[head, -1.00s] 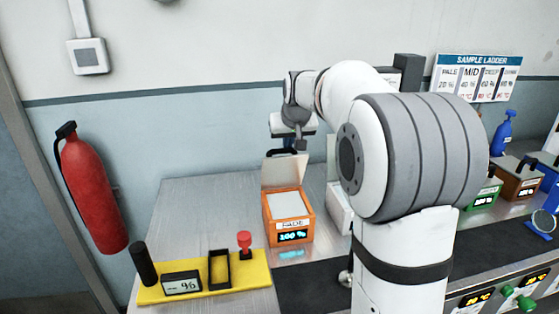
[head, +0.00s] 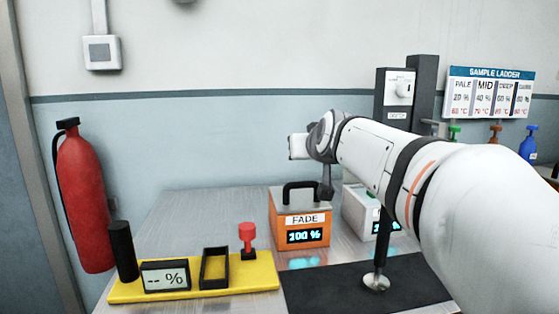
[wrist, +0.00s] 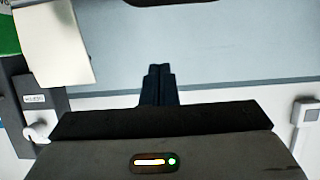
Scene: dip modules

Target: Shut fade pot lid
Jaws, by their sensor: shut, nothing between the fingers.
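The fade pot (head: 299,238) is an orange box with a FADE label and a display reading 100 %. It stands on the metal bench in the head view. Its lid lies flat on top, with a black arched handle (head: 301,186) upright on it; no gap shows at this angle. My gripper (wrist: 159,72) shows in the wrist view with its dark fingers together and nothing between them, against the wall. In the head view my wrist is above and just right of the handle; the fingers cannot be made out clearly there.
A white pot (head: 357,212) stands right of the fade pot, partly behind my arm. A yellow tray (head: 192,288) at front left holds a meter, a black frame and a red stamp-like piece (head: 248,236). A dark mat (head: 325,289) lies in front.

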